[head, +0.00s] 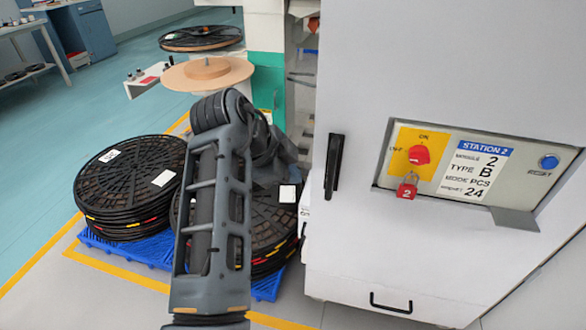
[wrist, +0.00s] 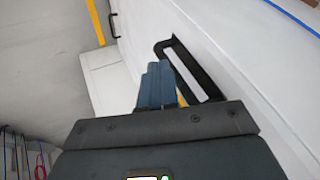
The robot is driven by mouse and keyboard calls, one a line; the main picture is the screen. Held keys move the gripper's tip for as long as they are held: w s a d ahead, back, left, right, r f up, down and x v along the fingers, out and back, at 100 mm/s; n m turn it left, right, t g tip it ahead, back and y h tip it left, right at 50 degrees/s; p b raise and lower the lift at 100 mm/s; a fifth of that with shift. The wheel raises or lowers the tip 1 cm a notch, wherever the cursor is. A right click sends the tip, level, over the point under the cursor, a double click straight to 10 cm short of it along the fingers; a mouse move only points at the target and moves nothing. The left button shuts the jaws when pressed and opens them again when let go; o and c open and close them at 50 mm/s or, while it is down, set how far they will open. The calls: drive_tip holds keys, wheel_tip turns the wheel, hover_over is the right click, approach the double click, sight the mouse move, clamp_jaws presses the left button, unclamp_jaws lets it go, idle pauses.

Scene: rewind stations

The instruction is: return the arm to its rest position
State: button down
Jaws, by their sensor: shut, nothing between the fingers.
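My arm (head: 215,200) rises from the bottom of the head view and bends at an elbow near the middle. Its far end reaches behind the elbow toward the left side of the white cabinet, and the gripper itself is hidden there. In the wrist view my gripper (wrist: 155,85) shows with its blue-grey fingers together and empty. A black cabinet handle (wrist: 188,68) is close behind and to the right of the fingertips in that view. I cannot tell whether they touch.
The white cabinet (head: 440,60) fills the right, with a Station 2 panel (head: 530,165), a red padlock (head: 407,188) and a black door handle (head: 334,165). Stacked black reels (head: 125,180) stand on a blue pallet (head: 150,252) at left. Open floor (head: 60,130) lies further left.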

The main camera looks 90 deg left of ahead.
drive_tip(key=w+d+f+n, duration=0.1)
drive_tip(key=w+d+f, duration=1.2)
drive_tip(key=d+f, duration=0.2)
drive_tip(key=w+d+f+t, duration=0.1)
drive_tip(key=w+d+f, duration=0.1)
drive_tip(key=d, duration=0.6)
drive_tip(key=w+d+f+y, duration=0.1)
drive_tip(key=d+f, duration=0.1)
drive_tip(key=d, duration=0.6)
drive_tip(key=w+d+f+t, duration=0.1)
drive_tip(key=w+d+f, duration=0.15)
drive_tip(key=d, duration=0.55)
drive_tip(key=s+d+r+t+h, duration=0.1)
drive_tip(key=s+d+r+t, duration=0.2)
drive_tip(key=d, duration=0.7)
drive_tip(key=s+d+r+t, duration=0.1)
drive_tip(key=s+d+r, duration=0.3)
drive_tip(key=d, duration=0.6)
drive_tip(key=s+d+r+t+h, duration=0.1)
drive_tip(key=s+d+r+h, duration=0.1)
drive_tip(key=s+d+r, duration=0.3)
drive_tip(key=s+d+r+t+h, duration=0.2)
drive_tip(key=s+d+r, duration=0.3)
drive_tip(key=r, duration=0.4)
drive_tip(key=shift+s+d+r+h, duration=0.3)
drive_tip(key=shift+s+d, duration=0.1)
drive_tip(key=shift+s, duration=0.2)
